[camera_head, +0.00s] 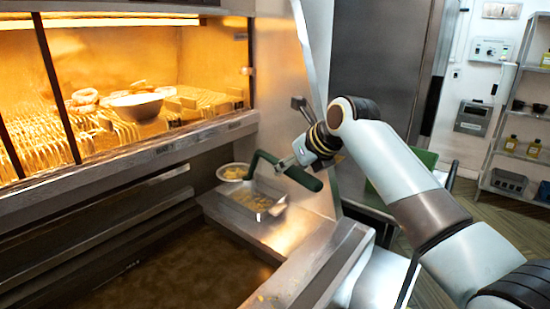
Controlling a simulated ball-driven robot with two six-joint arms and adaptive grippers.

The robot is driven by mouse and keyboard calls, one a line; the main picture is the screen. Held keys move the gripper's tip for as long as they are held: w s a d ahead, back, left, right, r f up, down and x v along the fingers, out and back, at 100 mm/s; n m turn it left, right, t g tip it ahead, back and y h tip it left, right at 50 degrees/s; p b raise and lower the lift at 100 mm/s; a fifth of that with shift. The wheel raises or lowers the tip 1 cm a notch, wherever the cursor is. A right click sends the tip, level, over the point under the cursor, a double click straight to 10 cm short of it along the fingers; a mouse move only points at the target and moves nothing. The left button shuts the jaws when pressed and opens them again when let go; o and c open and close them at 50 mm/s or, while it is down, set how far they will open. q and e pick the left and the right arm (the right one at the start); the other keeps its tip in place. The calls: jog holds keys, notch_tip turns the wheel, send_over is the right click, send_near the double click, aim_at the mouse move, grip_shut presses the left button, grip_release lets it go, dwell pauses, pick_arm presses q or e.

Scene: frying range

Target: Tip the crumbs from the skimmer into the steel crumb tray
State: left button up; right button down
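The skimmer has a dark green handle (300,178) with a bent neck, leading to a small round head (233,171) that holds pale yellow crumbs. My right gripper (287,162) comes in from the right and appears shut on the handle; its fingertips are small and partly hidden. The steel crumb tray (279,207) sits just below and to the right of the skimmer head, under the handle, with some yellow crumbs in it. The head looks roughly level, beside the tray's back left corner. My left gripper is not in view.
The dark fryer vat (170,265) lies left of and below the tray. A lit warming cabinet (150,60) with food and a bowl (137,106) is at upper left. A steel ledge (315,262) with stray crumbs runs along the front. Shelves (520,150) stand far right.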

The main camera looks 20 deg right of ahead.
jog(key=shift+f, duration=0.25)
jog(key=shift+s+f, duration=0.1)
jog(key=shift+f, duration=0.6)
pick_arm(q)
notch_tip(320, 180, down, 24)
jog(key=b, duration=2.3)
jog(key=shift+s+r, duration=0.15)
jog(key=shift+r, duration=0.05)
pick_arm(e)
jog(key=w+d+f+m+y, duration=0.2)
jog(key=d+f+m+y, duration=0.1)
jog(key=d+y, duration=0.2)
jog(key=w+d+f+m+y, duration=0.2)
jog(key=d+f+m+y, duration=0.2)
jog(key=d, duration=0.6)
jog(key=shift+w+d+f+y, duration=0.15)
jog(key=shift+f+y, duration=0.1)
jog(key=shift+y, duration=0.85)
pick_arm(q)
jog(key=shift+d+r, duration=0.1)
